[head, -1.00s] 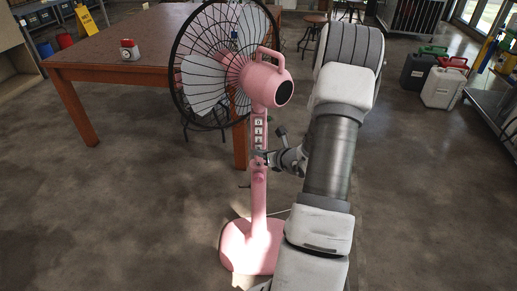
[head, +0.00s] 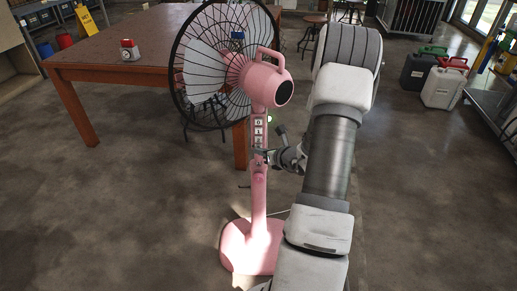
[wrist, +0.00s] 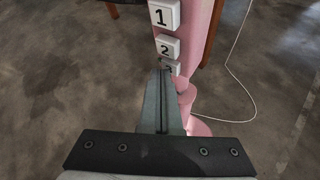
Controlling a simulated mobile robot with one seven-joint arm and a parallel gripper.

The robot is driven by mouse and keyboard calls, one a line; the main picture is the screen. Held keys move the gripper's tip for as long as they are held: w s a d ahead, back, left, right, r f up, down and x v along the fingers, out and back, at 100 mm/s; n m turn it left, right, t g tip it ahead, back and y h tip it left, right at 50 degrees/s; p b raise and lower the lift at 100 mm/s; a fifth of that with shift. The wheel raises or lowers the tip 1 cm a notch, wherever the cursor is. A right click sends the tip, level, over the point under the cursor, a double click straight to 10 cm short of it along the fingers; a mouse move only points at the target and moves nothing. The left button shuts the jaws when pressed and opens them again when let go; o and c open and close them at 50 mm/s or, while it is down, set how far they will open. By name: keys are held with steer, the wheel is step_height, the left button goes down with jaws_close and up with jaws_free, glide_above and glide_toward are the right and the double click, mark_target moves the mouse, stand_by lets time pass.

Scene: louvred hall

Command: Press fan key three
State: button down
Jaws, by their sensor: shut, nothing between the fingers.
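The pink pedestal fan (head: 267,82) stands on the floor, with a column of white keys on its post. Key three (wrist: 174,66) is mostly hidden behind my fingertips. My gripper (wrist: 165,72) is shut and empty, its tips at key three, seemingly touching it. How far the key is pushed in cannot be seen. In the head view my gripper (head: 268,155) reaches the post from the right. A small green spot (head: 270,119) shows beside the post.
A brown table (head: 130,45) stands behind the fan, with a small red and white object (head: 129,50) on it. A thin white cord (wrist: 232,70) runs over the floor right of the post. Jerrycans (head: 443,86) stand at right. The floor in front is clear.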

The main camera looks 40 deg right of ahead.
steer(key=shift+s+a, duration=0.55)
steer(key=shift+s, duration=0.05)
steer(key=shift+b, duration=0.3)
steer(key=s+a, duration=0.1)
steer(key=s, duration=0.1)
steer(key=s+a+b, duration=0.1)
steer(key=s+a, duration=0.1)
steer(key=shift+w+a, duration=0.1)
stand_by(0.8)
